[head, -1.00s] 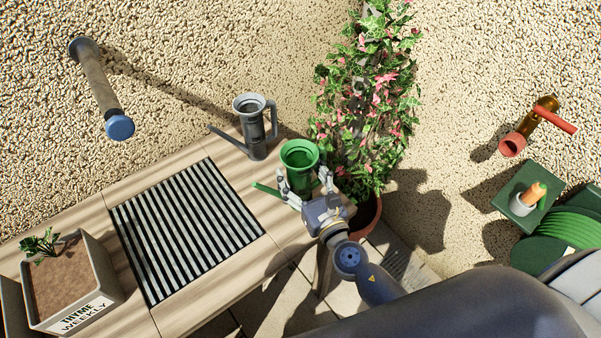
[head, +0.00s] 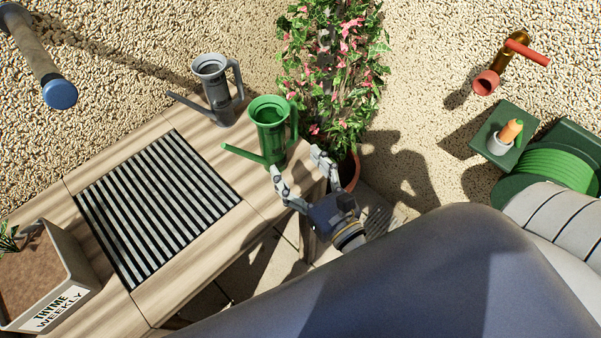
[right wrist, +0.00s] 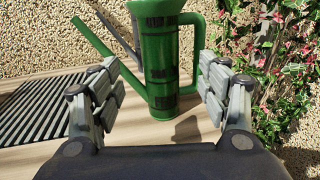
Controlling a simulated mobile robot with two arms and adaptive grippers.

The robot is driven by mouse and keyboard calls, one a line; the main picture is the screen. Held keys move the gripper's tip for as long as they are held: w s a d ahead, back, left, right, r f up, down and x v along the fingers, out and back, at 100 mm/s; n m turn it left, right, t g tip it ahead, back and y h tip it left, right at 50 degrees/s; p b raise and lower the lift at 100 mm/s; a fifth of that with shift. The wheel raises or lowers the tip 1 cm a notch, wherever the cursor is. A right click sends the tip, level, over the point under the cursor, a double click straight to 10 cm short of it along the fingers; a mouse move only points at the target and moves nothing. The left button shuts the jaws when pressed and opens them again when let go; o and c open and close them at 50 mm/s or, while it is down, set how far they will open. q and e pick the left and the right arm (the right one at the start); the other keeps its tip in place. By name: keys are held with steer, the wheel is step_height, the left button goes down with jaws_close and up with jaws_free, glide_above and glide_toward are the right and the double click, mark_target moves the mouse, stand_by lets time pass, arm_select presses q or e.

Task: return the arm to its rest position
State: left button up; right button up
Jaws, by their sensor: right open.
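My right gripper (head: 296,172) is open and empty near the right end of the wooden bench, just in front of the green watering can (head: 270,131). The green can stands upright on the bench, its spout pointing left. In the right wrist view the green watering can (right wrist: 159,60) stands beyond and between the open fingers (right wrist: 160,98), with bare wood in front of it. I see no finger touching it. My left gripper is not in view.
A grey watering can (head: 217,95) stands behind the green one. A black-and-white slatted mat (head: 155,205) lies on the bench (head: 185,240). A thyme planter (head: 75,275) is at the left. A potted flowering climber (head: 340,70) stands close right. A hose reel (head: 555,165) is far right.

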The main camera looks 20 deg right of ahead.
steer(key=shift+s, duration=0.35)
stand_by(0.3)
